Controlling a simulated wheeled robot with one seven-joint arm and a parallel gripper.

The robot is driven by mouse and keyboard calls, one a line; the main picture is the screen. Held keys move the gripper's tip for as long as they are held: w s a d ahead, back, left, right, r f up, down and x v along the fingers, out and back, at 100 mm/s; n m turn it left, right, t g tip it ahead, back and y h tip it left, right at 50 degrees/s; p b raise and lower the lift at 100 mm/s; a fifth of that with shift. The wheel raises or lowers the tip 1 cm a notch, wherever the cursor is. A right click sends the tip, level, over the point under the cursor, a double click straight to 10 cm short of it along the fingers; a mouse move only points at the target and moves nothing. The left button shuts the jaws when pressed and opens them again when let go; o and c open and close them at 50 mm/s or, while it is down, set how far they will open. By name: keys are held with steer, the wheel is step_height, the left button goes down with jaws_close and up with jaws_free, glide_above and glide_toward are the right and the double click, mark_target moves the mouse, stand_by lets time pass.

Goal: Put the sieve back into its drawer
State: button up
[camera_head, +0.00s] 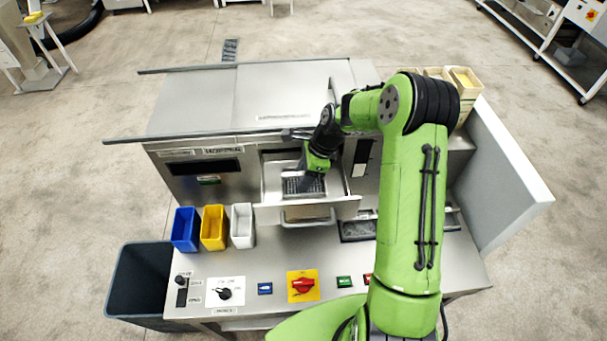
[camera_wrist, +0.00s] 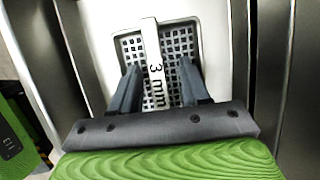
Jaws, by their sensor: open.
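The sieve (camera_head: 304,187) is a grey perforated plate in the open, pulled-out drawer (camera_head: 344,208). In the wrist view the sieve (camera_wrist: 182,42) shows its square holes and a white handle bar marked "3 mm" (camera_wrist: 152,50). My gripper (camera_head: 309,172) reaches down over the drawer from above. In the wrist view my gripper (camera_wrist: 158,66) is open, with one finger on each side of the handle bar and a visible gap on both sides. The fingers and palm hide the near part of the sieve.
Blue (camera_head: 186,230), yellow (camera_head: 213,228) and white (camera_head: 242,226) bins stand left of the drawer. The control panel with a red switch (camera_head: 303,286) lies in front. A grey bin (camera_head: 140,280) stands at the left. The steel machine top (camera_head: 270,92) is behind.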

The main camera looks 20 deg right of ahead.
steer(key=w+p+v, duration=0.1)
steer(key=v, duration=1.1)
steer(key=s+a+r+n+t+h, duration=0.2)
steer(key=s+a+r+n+h, duration=0.25)
steer(key=s+r+n, duration=0.75)
steer(key=s+r+n+t, duration=0.1)
steer(key=s+n, duration=0.7)
steer(key=s, duration=0.8)
steer(key=shift+t, duration=0.9)
steer(key=shift+s+r, duration=0.1)
